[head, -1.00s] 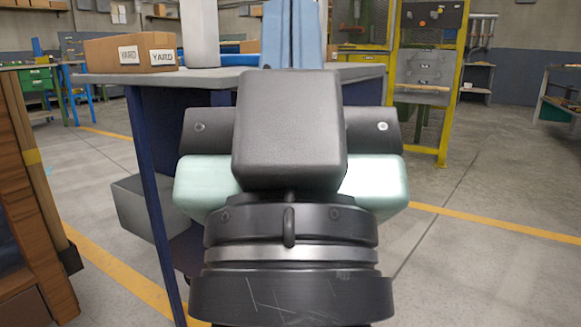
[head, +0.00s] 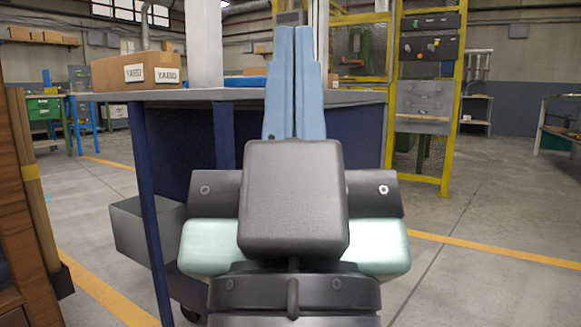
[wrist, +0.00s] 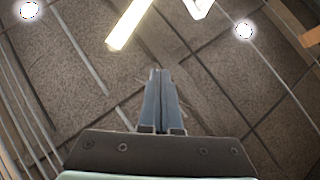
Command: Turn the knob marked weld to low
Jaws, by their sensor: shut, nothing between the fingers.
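No weld label can be read in any view. Two dark panels, an upper one (head: 430,22) and a lower one (head: 430,47), hang on a yellow frame at the back right of the head view. Small orange, red and green parts show on them, too small to tell as knobs. My gripper (head: 295,32) points up in the middle of the head view, with its two blue fingers together and nothing between them. It is well apart from the panels. In the wrist view my gripper (wrist: 160,76) is also shut, against what looks like the ceiling.
A grey-topped table (head: 200,95) with dark blue sides stands just beyond my arm. A wooden cabinet (head: 22,190) is close on the left. The floor at right (head: 500,210) is clear.

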